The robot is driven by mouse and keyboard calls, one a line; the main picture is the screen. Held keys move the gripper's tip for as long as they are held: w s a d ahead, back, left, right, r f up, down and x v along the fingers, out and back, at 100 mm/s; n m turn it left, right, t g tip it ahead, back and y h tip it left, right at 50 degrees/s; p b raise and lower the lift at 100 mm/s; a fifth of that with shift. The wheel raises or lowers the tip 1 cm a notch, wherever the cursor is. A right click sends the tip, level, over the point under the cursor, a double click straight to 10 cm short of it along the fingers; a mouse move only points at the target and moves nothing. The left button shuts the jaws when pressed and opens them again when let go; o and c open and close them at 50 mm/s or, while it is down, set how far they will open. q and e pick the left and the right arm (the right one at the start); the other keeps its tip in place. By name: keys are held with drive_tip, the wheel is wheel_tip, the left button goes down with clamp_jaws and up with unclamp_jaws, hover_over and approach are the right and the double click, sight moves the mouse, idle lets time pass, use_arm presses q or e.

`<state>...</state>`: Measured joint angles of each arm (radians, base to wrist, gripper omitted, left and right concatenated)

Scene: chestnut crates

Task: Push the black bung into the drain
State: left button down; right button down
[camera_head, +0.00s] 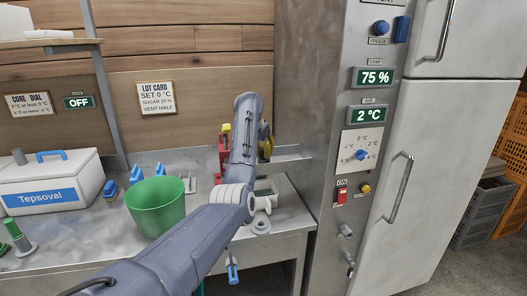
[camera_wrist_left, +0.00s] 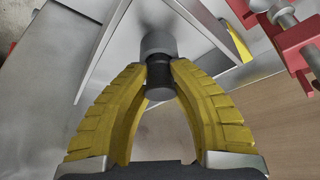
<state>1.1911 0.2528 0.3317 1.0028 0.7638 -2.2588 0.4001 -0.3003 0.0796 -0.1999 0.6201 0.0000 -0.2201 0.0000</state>
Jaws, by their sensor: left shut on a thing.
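My left gripper (camera_wrist_left: 159,68) has its two yellow fingers closed on the dark bung (camera_wrist_left: 160,92) in the left wrist view. A grey cylinder (camera_wrist_left: 158,43) is in line with the bung, just beyond the fingertips. I cannot tell whether it is part of the bung or a separate pipe end touching it. In the head view, yellow finger parts of the left gripper (camera_head: 266,148) show beside my grey arm, above the back of the steel bench; the arm hides the bung there. I cannot make out the drain opening for sure. My right gripper is in neither view.
A red fixture (camera_head: 221,160) stands close behind my arm; red parts (camera_wrist_left: 297,38) also show in the wrist view. A green bucket (camera_head: 155,208) and a white cooler box (camera_head: 52,185) stand on the left. A grey cabinet (camera_head: 335,120) rises on the right.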

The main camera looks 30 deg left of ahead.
use_arm(q)
drive_tip(key=shift+f, duration=0.25)
drive_tip(key=c, duration=1.2)
unclamp_jaws()
drive_tip(key=shift+o, duration=0.2)
